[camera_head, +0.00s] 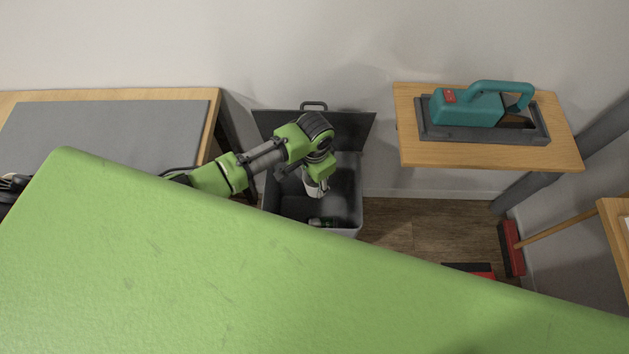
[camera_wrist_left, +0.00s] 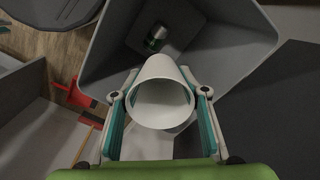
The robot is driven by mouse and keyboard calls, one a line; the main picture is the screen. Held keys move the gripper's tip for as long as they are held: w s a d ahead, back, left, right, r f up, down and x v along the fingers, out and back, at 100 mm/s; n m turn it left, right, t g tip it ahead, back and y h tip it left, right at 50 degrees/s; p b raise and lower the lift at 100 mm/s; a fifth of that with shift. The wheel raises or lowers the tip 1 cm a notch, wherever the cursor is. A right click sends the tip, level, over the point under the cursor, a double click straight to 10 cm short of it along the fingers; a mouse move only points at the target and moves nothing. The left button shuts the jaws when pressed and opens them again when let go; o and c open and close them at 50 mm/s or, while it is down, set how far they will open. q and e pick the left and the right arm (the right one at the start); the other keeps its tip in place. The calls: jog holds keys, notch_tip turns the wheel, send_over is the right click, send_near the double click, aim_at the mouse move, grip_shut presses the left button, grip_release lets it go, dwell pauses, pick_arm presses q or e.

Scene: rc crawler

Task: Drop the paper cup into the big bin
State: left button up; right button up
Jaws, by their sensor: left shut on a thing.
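The white paper cup (camera_wrist_left: 161,94) is held between the two fingers of my left gripper (camera_wrist_left: 160,108), its round end facing the left wrist camera. In the head view the cup (camera_head: 313,187) shows partly below my left gripper (camera_head: 317,178), over the opening of the big grey bin (camera_head: 349,192). The bin's walls (camera_wrist_left: 232,48) surround the space beyond the cup in the left wrist view. The bin's lid (camera_head: 355,124) stands open against the wall. My right gripper does not show in either view.
A green and silver can-like item (camera_wrist_left: 156,38) lies inside the bin. A wooden shelf (camera_head: 480,155) with a teal tool (camera_head: 480,106) is at the right. A table with a grey mat (camera_head: 100,132) is at the left. A red broom head (camera_head: 511,248) stands on the floor.

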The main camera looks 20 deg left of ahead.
pick_arm(q)
jog(key=o, duration=0.8)
jog(key=shift+o, duration=0.3)
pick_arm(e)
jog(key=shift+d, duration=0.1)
pick_arm(q)
notch_tip(320, 180, up, 12)
jog(key=shift+s, duration=0.1)
